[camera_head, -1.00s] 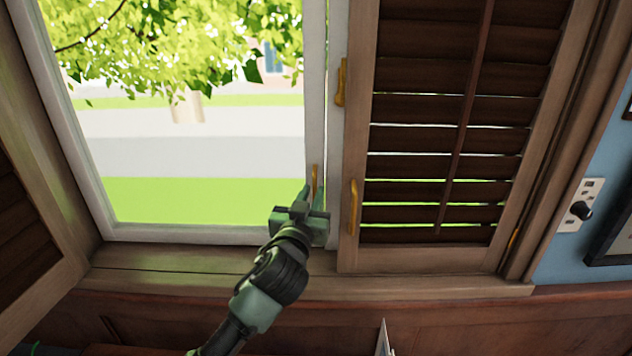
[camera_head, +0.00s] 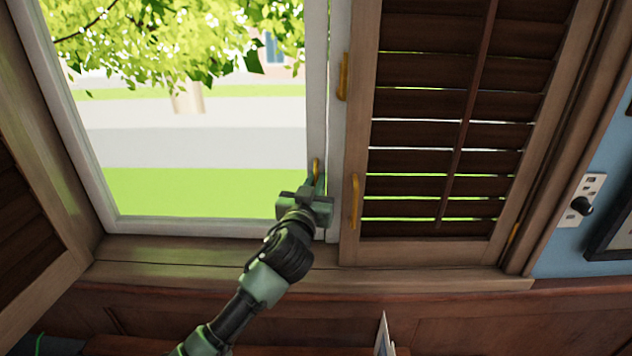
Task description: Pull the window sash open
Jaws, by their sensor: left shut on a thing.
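The white-framed window sash (camera_head: 316,120) stands at the left of the view, with lawn and a tree behind its glass. A small yellow handle (camera_head: 316,168) sits low on its right stile. My left gripper (camera_head: 314,185) reaches up from below and is shut on this handle; its fingers hide the handle's lower part. I cannot make out a gap between the sash and its frame. My right gripper is not in view.
A brown louvred shutter (camera_head: 440,150) with a yellow handle (camera_head: 355,200) stands right of the sash. Another shutter (camera_head: 30,220) is swung in at the left. A wooden sill (camera_head: 180,262) runs below. An outlet (camera_head: 582,200) is on the blue wall.

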